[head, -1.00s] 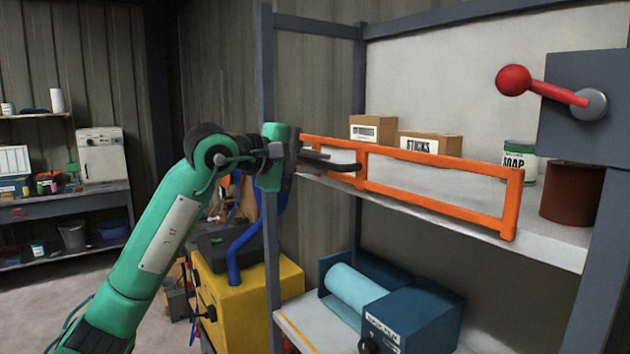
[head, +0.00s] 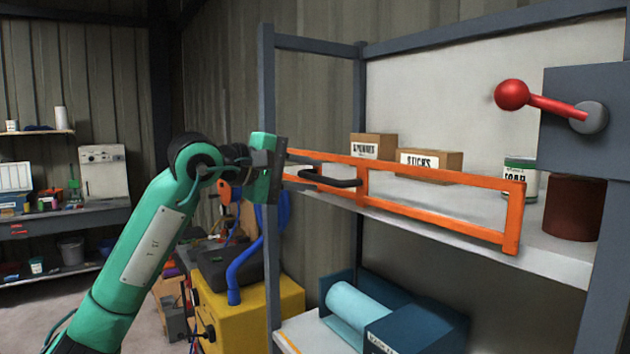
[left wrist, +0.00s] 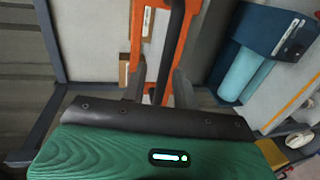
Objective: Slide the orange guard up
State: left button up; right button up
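The orange guard (head: 440,195) is a long rectangular frame across the front of the upper shelf, its lower rail close to the shelf's front edge. A dark bar handle (head: 332,180) is on its left part. My left gripper (head: 300,170) is at the guard's left end, by the handle. In the left wrist view, the gripper's two fingers (left wrist: 158,78) are spread apart, with the dark handle (left wrist: 172,45) showing between them and a gap at each side. The guard (left wrist: 136,35) also shows there. My right gripper is out of view.
On the upper shelf (head: 545,258) behind the guard stand two cardboard boxes (head: 430,162), a labelled can (head: 518,175) and a brown container (head: 574,207). A red-knobbed lever (head: 545,103) is at right. A grey post (head: 268,230) stands near my left gripper. A blue machine (head: 420,320) is below.

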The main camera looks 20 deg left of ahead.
pick_arm(q)
jog(key=b+v, duration=0.3)
jog(key=v, duration=0.8)
jog(key=shift+s+b, duration=0.25)
jog(key=shift+b, duration=0.05)
jog(key=shift+a, duration=0.1)
